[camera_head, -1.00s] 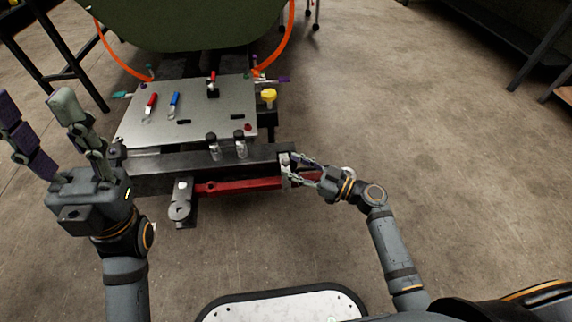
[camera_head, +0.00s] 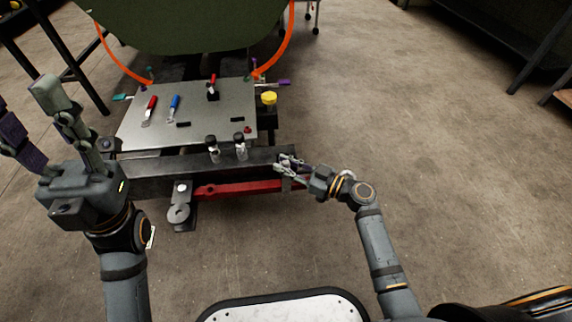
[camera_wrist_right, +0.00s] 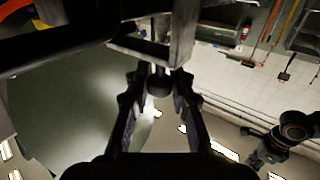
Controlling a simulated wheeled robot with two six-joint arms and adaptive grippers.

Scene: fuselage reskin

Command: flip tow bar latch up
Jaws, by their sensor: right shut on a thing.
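The red tow bar (camera_head: 238,187) lies across the front of the cart, with a grey hitch eye (camera_head: 180,212) toward its left end. My right gripper (camera_head: 283,165) is at the right end of the cart's front beam, covering most of the latch area. In the right wrist view, its fingers (camera_wrist_right: 159,72) close around a dark, round-ended piece (camera_wrist_right: 159,84), apparently the latch, beneath a grey metal bracket (camera_wrist_right: 150,48). The latch's angle is hard to tell. My left gripper (camera_head: 25,105) is raised at the left, open and empty, its fingers spread.
The cart's grey top plate (camera_head: 210,105) carries a red-handled tool (camera_head: 150,108), a blue-handled tool (camera_head: 173,106) and two small bottles near its front edge. A yellow knob (camera_head: 269,98) stands at its right side. The floor to the right is clear.

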